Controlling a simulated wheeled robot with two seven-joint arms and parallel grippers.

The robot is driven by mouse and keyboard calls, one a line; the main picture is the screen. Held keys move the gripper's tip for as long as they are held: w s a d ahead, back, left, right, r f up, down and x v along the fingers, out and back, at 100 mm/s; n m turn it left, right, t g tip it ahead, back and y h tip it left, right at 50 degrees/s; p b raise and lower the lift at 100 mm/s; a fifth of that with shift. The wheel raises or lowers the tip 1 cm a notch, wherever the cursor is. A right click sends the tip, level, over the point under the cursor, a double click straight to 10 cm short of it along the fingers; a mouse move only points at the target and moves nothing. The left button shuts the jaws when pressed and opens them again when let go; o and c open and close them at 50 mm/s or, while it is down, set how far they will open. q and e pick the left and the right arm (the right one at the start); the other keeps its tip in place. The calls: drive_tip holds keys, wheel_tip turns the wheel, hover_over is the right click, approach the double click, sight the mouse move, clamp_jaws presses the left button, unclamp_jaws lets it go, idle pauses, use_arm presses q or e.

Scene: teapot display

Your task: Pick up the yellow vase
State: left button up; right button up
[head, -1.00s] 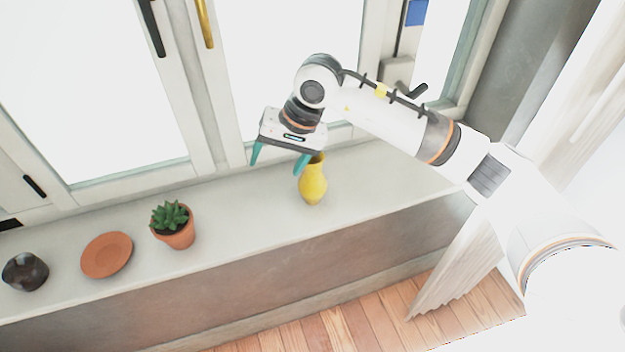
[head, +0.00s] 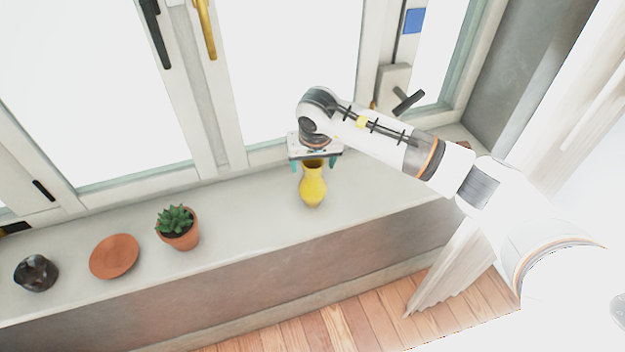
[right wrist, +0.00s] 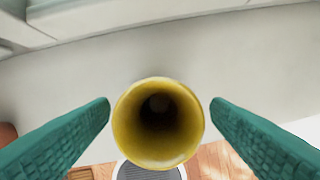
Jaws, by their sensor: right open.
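The yellow vase (head: 313,190) stands upright on the window sill (head: 245,205) in the head view. My right gripper (head: 314,164) is open above the vase, with its teal fingers pointing down on either side of the vase's upper part. In the right wrist view the vase's round open mouth (right wrist: 158,123) lies between the two teal fingers (right wrist: 160,104), with a gap on each side. The fingers do not appear to touch it. My left gripper is not in view.
A potted succulent (head: 178,228), a terracotta plate (head: 114,257) and a dark round pot (head: 36,273) stand on the sill to the left. The window frame with handles (head: 408,102) rises behind.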

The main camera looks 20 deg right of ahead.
drive_tip(key=shift+x, duration=1.35)
clamp_jaws()
